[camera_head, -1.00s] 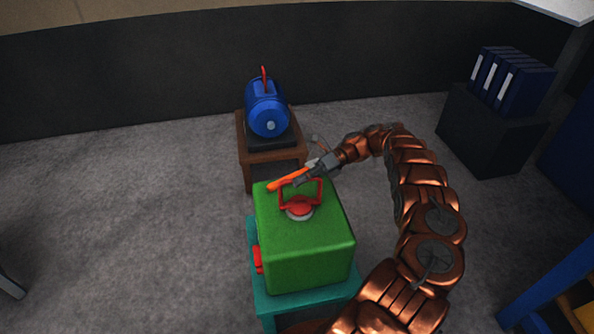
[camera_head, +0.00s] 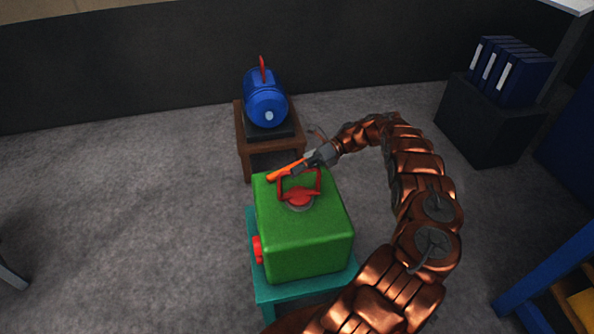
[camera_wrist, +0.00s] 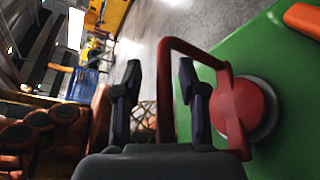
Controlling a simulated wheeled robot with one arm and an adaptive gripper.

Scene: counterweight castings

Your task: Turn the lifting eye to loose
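The lifting eye (camera_head: 299,195) is a red loop on a round red base, set on top of the green casting (camera_head: 307,238). The loop stands up from the top face. My gripper (camera_head: 304,167) is at the far side of the loop, near its upper bar. In the wrist view my gripper (camera_wrist: 159,78) has its two dark fingers apart. The red loop of the lifting eye (camera_wrist: 165,95) shows between the fingers, with a gap on each side. Its round base (camera_wrist: 240,108) is to the right. Whether a finger touches the loop, I cannot tell.
An orange bar (camera_head: 287,169) lies along the casting's far top edge. The casting sits on a teal stand (camera_head: 307,290). Behind is a blue cylinder (camera_head: 265,97) on a brown stand (camera_head: 272,158).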

